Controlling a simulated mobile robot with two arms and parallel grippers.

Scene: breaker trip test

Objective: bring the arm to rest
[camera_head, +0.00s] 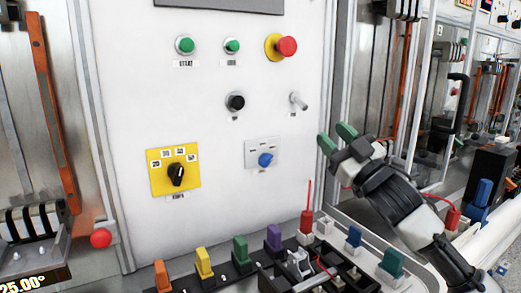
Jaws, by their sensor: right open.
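My right gripper (337,138) has green fingertips and is open and empty. It is raised in front of the right edge of the white control panel (220,100), to the right of the metal toggle lever (298,101). The fingertips point up and to the left, and I see no contact with a control. My right arm (395,198) comes in from the lower right. My left gripper does not show.
The panel carries green buttons (185,44), a red emergency button (287,46), a black knob (236,102), a yellow-plated rotary switch (176,174) and a blue knob (265,160). Several coloured plugs, including a purple one (274,238), stand in a row below. A red ball-ended handle (101,238) is at left.

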